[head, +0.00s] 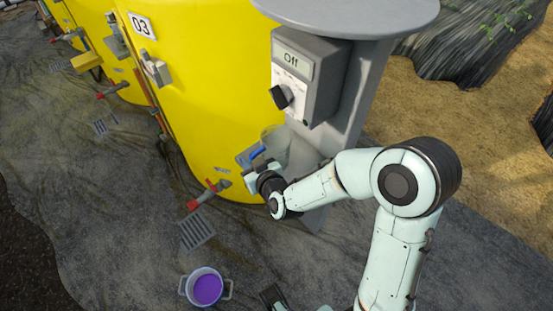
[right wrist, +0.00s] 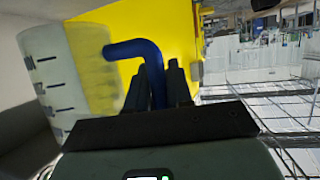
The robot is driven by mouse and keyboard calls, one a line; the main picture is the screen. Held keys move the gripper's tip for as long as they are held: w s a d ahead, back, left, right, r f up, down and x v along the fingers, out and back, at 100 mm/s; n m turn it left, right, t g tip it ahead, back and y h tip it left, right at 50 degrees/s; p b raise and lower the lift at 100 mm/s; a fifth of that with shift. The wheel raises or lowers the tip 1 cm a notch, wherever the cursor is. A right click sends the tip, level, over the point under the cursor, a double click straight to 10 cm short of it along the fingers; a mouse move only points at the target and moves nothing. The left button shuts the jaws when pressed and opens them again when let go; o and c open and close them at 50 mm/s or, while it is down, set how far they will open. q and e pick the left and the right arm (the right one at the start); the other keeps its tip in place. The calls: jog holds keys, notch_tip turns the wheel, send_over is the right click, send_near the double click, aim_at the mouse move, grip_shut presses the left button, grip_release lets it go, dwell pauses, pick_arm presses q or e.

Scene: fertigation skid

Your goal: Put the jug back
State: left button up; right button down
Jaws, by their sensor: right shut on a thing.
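The jug (head: 275,146) is clear with a blue handle (head: 249,156). It is beside the grey post, below the control box, in front of the yellow tank. My right gripper (head: 257,168) is shut on the handle. In the right wrist view the jug (right wrist: 62,75) shows dark graduation marks, and the blue handle (right wrist: 150,62) passes between the fingers (right wrist: 155,85). I cannot tell whether the jug's base touches a surface. A dark part at the bottom edge of the head view looks like my left gripper (head: 273,296); its fingers are unclear.
The control box (head: 307,75) reads "Off" and has a black knob. The yellow tank (head: 215,80) is marked 03. A red-handled valve (head: 208,194) sits low on it, above a floor grate (head: 197,234). A pail of purple liquid (head: 207,289) stands on the ground.

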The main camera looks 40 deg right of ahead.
aim_at(269, 142)
jog(key=d, duration=0.8)
jog(key=shift+w+d, duration=0.2)
jog(key=shift+w, duration=0.15)
jog(key=shift+d+f, duration=0.2)
jog(key=shift+f, duration=0.95)
notch_tip(269, 142, down, 4)
jog(key=shift+f+b, duration=0.1)
jog(key=shift+b, duration=0.4)
jog(key=shift+d+f, duration=0.15)
jog(key=shift+f, duration=0.2)
jog(key=shift+f, duration=0.2)
jog(key=c, duration=1)
grip_release()
jog(key=shift+r, duration=0.1)
